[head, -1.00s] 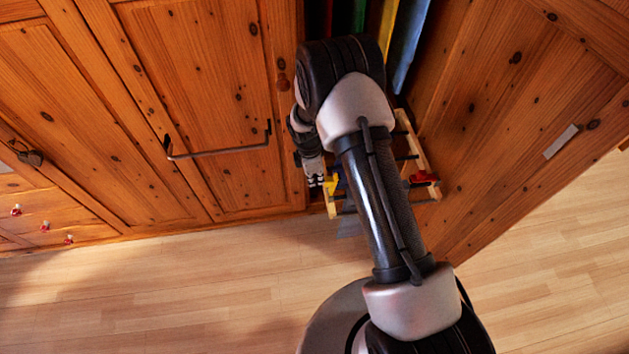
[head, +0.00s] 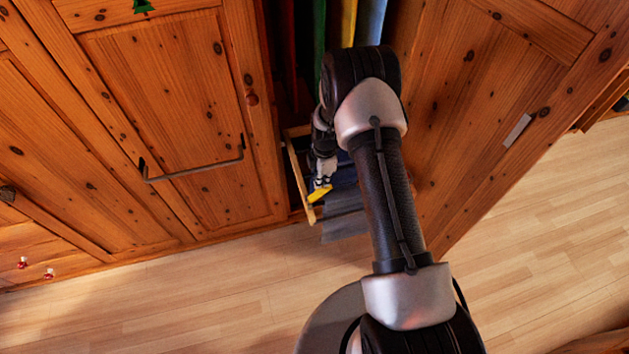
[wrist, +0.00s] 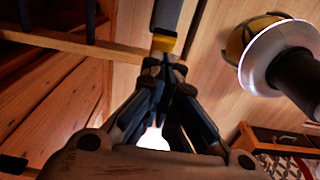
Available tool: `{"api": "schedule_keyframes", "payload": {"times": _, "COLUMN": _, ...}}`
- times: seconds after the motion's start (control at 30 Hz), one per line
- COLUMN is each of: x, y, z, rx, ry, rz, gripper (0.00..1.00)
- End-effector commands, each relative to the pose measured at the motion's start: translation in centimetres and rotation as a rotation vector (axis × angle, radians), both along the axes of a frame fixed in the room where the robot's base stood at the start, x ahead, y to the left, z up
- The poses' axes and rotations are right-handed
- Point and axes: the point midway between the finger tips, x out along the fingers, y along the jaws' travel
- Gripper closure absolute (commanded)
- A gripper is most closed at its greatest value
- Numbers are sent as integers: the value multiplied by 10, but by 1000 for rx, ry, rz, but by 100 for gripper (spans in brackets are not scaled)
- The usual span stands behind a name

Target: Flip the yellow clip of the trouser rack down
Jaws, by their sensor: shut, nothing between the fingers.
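The yellow clip (head: 319,193) is at the front left of the trouser rack, just in front of my fingertips in the head view. The rack's wooden side bar (head: 299,172) reaches out of the open wardrobe. My gripper (head: 322,181) is shut and empty, right behind the clip. In the wrist view my fingertips (wrist: 165,66) are together, with the yellow clip (wrist: 163,43) directly beyond them; I cannot tell whether they touch. The clip's exact tilt is unclear. My arm hides the right part of the rack.
Hanging clothes (head: 346,22) fill the wardrobe above the rack. A closed wardrobe door (head: 165,100) with a long handle stands left, and an open door (head: 490,100) stands close on the right. The wooden floor (head: 200,310) in front is clear.

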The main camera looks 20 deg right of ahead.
Motion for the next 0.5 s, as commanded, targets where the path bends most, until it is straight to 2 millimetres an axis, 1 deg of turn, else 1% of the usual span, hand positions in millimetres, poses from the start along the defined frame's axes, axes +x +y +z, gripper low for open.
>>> {"api": "schedule_keyframes", "payload": {"times": 0.07, "x": 0, "y": -6, "z": -5, "rx": -1, "ry": 0, "rz": 0, "gripper": 100}}
{"api": "schedule_keyframes", "payload": {"times": 0.13, "x": 0, "y": -14, "z": -9, "rx": 43, "ry": -1, "rz": -8, "gripper": 100}}
{"api": "schedule_keyframes", "payload": {"times": 0.27, "x": 0, "y": -23, "z": -15, "rx": 133, "ry": -1, "rz": -8, "gripper": 100}}
{"api": "schedule_keyframes", "payload": {"times": 0.5, "x": 1, "y": -36, "z": -28, "rx": 134, "ry": -2, "rz": 1, "gripper": 100}}
